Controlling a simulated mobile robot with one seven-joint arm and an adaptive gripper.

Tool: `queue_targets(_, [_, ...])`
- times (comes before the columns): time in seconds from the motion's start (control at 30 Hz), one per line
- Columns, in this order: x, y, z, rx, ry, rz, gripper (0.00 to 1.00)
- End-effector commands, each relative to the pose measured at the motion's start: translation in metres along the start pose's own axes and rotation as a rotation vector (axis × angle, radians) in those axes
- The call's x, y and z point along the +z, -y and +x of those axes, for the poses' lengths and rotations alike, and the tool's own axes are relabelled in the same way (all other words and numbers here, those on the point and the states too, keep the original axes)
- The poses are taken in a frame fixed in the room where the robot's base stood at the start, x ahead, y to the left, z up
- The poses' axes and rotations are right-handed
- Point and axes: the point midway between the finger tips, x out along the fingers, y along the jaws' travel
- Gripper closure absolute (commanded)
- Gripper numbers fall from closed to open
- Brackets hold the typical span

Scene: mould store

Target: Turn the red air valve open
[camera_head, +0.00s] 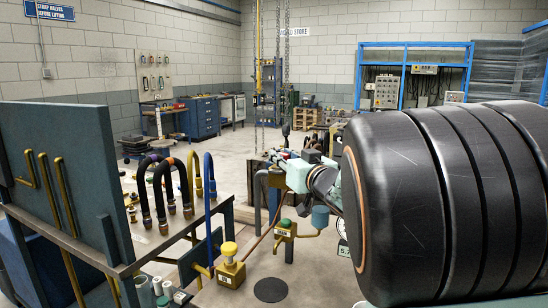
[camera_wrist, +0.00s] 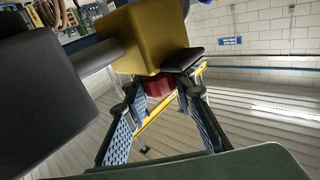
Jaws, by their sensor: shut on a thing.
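In the wrist view the red valve handle (camera_wrist: 157,83) sits against a yellow block-shaped valve body (camera_wrist: 150,35). My gripper (camera_wrist: 162,88) has its two fingers on either side of the red handle and is shut on it. Parts of the handle are hidden behind the fingertips, so I cannot tell how far it is turned. In the head view I cannot clearly make out the red handle or the fingertips. A yellow-knobbed valve (camera_head: 229,262) and a green-knobbed valve (camera_head: 285,229) stand there, apart from the arm.
A bench (camera_head: 100,245) with an upright panel (camera_head: 75,150) and black hoses (camera_head: 160,190) stands at left. A large black ribbed cylinder fills the right. In the wrist view a dark rounded body (camera_wrist: 40,100) is close at left. Open floor (camera_head: 215,155) lies behind.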

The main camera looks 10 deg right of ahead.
Motion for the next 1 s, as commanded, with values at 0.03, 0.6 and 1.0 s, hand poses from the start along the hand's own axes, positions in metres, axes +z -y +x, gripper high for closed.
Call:
queue_targets(0.03, [-0.002, 0.0, 0.0, 0.0, -0.003, 0.001, 1.0])
queue_targets(0.6, [-0.001, 0.0, -0.005, 0.001, -0.001, 0.002, 0.58])
queue_targets(1.0, [-0.002, -0.001, -0.057, 0.001, -0.003, 0.004, 0.58])
